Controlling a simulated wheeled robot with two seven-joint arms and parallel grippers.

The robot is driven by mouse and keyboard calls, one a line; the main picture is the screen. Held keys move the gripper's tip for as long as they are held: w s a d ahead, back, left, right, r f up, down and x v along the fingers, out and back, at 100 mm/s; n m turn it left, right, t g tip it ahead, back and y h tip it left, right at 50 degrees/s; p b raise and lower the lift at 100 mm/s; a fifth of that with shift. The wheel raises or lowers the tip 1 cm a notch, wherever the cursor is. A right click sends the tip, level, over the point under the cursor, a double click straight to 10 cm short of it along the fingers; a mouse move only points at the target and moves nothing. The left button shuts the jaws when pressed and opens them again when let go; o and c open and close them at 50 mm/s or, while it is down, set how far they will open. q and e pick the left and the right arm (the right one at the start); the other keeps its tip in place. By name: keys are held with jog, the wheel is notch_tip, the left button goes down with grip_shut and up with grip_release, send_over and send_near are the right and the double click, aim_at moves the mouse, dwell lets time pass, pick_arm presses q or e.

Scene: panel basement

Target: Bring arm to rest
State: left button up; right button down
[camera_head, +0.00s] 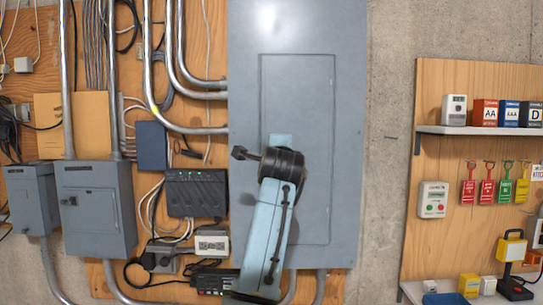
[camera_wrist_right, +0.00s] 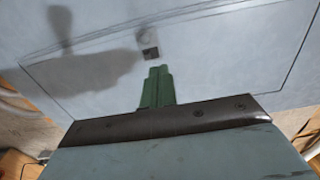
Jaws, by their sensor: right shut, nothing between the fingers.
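My right arm (camera_head: 268,225) rises from the bottom of the head view, in front of the large grey electrical panel (camera_head: 298,28). Its dark wrist covers part of the panel's door (camera_head: 312,110), which looks closed; the fingers cannot be made out there. In the right wrist view my right gripper (camera_wrist_right: 157,70) has its green fingers together with nothing between them. They point at the grey door (camera_wrist_right: 225,65), just below a small dark latch (camera_wrist_right: 150,53). I cannot tell whether the fingertips touch the door. My left gripper is not in view.
Grey boxes (camera_head: 93,208), conduits, cables and a black router (camera_head: 196,193) fill the wooden board left of the panel. On the right, a shelf (camera_head: 485,131) holds battery boxes, with coloured tags (camera_head: 487,190) below. Bare concrete (camera_head: 388,150) lies between.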

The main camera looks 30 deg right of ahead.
jog(key=shift+s+a, duration=0.1)
jog(key=shift+s, duration=0.15)
dwell(0.3)
